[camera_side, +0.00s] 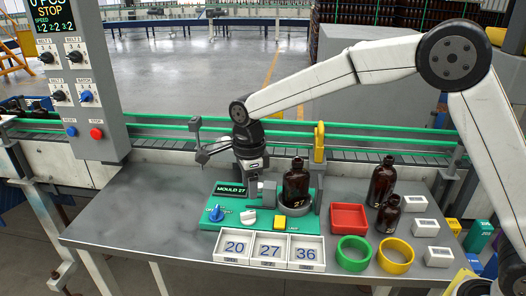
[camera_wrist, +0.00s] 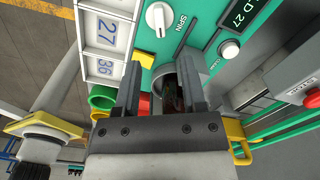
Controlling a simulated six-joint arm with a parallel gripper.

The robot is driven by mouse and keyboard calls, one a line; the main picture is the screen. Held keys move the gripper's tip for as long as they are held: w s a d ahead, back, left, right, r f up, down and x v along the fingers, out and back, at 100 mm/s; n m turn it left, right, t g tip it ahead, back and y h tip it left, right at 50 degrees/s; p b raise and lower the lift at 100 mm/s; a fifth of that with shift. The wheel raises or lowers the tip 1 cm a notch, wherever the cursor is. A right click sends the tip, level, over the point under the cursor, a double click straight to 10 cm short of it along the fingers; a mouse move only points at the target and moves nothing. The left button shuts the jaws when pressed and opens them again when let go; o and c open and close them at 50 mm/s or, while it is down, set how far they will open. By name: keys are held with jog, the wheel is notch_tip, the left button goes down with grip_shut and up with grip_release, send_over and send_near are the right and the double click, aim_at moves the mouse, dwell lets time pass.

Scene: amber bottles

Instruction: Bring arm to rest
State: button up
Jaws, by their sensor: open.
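My gripper (camera_side: 258,190) hangs over the green board (camera_side: 222,240), left of an amber bottle, with its fingers pointing down. In the wrist view its two fingers (camera_wrist: 162,80) stand apart with nothing held between them. The amber bottle (camera_side: 296,182) stands upright in a round grey holder on the board, marked with a number near its base. In the wrist view only a dark part of it (camera_wrist: 172,103) shows beyond the fingers. Two more amber bottles, one taller (camera_side: 382,183) and one shorter (camera_side: 388,217), stand upright at the right of the table.
A tray numbered 20, 27 and 36 (camera_side: 269,265) sits at the front. A red tray (camera_side: 349,218), a green ring (camera_side: 353,255) and a yellow ring (camera_side: 395,257) lie right of it. Small white boxes (camera_side: 438,256) line the right edge. The left tabletop (camera_side: 130,215) is clear.

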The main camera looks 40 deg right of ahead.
jog(key=s+d+n, duration=0.2)
jog(key=d+n, duration=0.1)
jog(key=s+d+f+n+t, duration=0.1)
jog(key=s+d+n, duration=0.1)
jog(key=s+n, duration=0.1)
jog(key=s+d+f+n, duration=0.1)
jog(key=s+d+n, duration=0.2)
jog(key=n, duration=0.1)
jog(key=shift+s+d+f+n, duration=0.1)
jog(key=shift+s+d+n, duration=0.2)
jog(key=shift+n, duration=0.1)
jog(key=s+d+f+n, duration=0.1)
jog(key=s+n, duration=0.2)
jog(key=s+d+f+n+t, duration=0.1)
jog(key=s+d+n, duration=0.1)
jog(key=s+n, duration=0.1)
jog(key=s+d+f+n, duration=0.1)
jog(key=s+d+n, duration=0.1)
jog(key=s+n, duration=0.1)
jog(key=shift+s+d+n+t, duration=0.1)
jog(key=shift+s+n+t, duration=0.25)
jog(key=shift+s, duration=0.35)
jog(key=shift+s+d+f+n, duration=0.15)
jog(key=shift+s+d+n, duration=0.05)
jog(key=shift+s+n, duration=0.4)
